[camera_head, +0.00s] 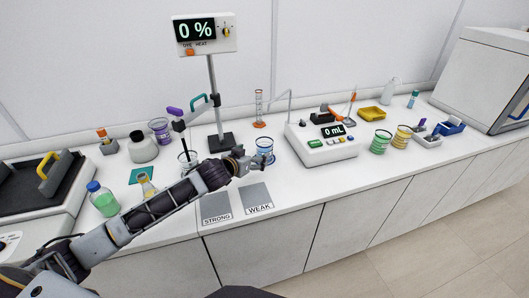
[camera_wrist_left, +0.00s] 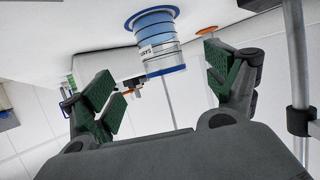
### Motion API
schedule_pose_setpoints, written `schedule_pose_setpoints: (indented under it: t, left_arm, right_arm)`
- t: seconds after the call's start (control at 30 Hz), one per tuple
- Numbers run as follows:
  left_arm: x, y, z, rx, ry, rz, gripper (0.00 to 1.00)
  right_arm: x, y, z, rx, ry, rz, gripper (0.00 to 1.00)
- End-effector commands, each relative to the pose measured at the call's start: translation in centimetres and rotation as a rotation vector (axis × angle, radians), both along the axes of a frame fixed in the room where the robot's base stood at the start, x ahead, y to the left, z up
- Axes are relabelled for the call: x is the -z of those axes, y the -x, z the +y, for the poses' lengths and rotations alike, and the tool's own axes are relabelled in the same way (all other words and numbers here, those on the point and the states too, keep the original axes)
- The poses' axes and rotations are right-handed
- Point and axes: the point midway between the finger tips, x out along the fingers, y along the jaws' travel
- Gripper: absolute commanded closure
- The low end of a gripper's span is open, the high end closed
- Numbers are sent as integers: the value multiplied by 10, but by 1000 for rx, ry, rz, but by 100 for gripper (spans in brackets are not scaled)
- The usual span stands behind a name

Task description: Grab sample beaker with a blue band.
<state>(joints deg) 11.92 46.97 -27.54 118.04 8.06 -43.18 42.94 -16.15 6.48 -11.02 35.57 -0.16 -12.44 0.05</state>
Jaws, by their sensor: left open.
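The clear sample beaker with a blue band (camera_head: 265,145) stands on the white counter near the stand's base. It also shows in the left wrist view (camera_wrist_left: 158,48), with blue rings and a label on its wall. My left gripper (camera_head: 255,161) is beside it, at the end of the arm reaching in from the left. In the left wrist view the gripper's green-padded fingers (camera_wrist_left: 165,85) are spread and empty. The beaker appears ahead of the gap between them, not gripped. My right gripper is not in view.
Grey STRONG (camera_head: 216,207) and WEAK (camera_head: 258,198) pads lie in front of the beaker. The display stand (camera_head: 222,141) rises behind my gripper. The 0 mL device (camera_head: 322,143) stands to the right. Green (camera_head: 380,143) and yellow (camera_head: 401,138) banded beakers are farther right.

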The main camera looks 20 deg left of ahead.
Motion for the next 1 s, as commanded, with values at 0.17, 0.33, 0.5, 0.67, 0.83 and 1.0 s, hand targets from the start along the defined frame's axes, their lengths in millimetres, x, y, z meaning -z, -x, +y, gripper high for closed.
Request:
schedule_pose_setpoints:
  t: [0.17, 0.33, 0.5, 0.67, 0.83, 1.0]
  left_arm:
    - [6, -15, -3, -1, 2, -1, 13]
    - [12, -29, -6, -1, 2, 0, 13]
    - [17, -42, -8, -1, 2, -1, 13]
    - [20, -48, -10, 1, 1, 0, 13]
    - [21, -50, -10, 1, 0, 0, 13]
    - [21, -50, -10, 1, 1, 0, 13]
  right_arm:
    - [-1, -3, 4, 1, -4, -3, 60]
    - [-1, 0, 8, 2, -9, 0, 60]
    - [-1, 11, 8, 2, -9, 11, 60]
    - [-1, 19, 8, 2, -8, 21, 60]
    - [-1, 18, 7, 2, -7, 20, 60]
    - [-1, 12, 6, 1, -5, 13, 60]
